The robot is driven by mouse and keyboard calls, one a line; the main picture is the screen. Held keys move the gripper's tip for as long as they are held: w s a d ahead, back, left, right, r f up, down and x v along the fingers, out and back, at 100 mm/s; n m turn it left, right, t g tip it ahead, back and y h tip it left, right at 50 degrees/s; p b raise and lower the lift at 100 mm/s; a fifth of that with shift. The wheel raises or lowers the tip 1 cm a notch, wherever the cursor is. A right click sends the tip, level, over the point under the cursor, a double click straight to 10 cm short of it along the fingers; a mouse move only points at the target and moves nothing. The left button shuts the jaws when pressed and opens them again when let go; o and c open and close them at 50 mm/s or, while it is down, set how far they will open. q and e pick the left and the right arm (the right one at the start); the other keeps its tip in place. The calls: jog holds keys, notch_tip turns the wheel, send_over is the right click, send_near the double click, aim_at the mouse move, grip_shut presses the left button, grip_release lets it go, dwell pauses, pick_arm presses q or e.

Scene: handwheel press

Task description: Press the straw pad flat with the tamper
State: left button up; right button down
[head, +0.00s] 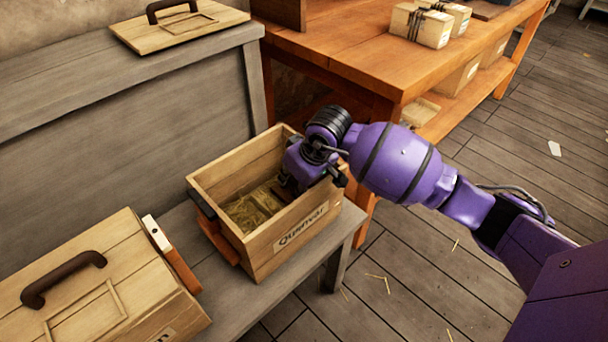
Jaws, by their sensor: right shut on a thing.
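My right gripper (307,178) reaches down into the right end of the crate from above. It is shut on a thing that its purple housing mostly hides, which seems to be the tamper. I cannot see whether the tamper's face touches the straw. My left gripper is not in view.
The crate stands on a grey bench (261,303). A closed lidded box (100,290) is at the left, with an orange-and-white piece (170,255) beside it. A handled lid (180,28) lies on the grey cabinet. An orange table (360,50) stands behind.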

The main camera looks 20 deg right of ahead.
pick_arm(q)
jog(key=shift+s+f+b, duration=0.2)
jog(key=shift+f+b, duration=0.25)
pick_arm(e)
jog(key=shift+s+f, duration=0.1)
jog(key=shift+f, duration=0.35)
dwell(0.5)
jog(key=shift+s+f, duration=0.1)
jog(key=shift+f, duration=0.05)
dwell(0.6)
jog(key=r, duration=0.1)
jog(key=r+p, duration=0.1)
jog(key=r, duration=0.1)
jog(key=shift+w+r+p, duration=0.25)
jog(key=shift+r+p, duration=0.05)
jog(key=shift+r, duration=0.05)
pick_arm(q)
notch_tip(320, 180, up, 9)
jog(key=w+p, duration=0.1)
jog(key=p, duration=0.7)
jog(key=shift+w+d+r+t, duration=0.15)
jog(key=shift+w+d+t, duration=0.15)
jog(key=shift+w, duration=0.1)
pick_arm(e)
notch_tip(320, 180, up, 18)
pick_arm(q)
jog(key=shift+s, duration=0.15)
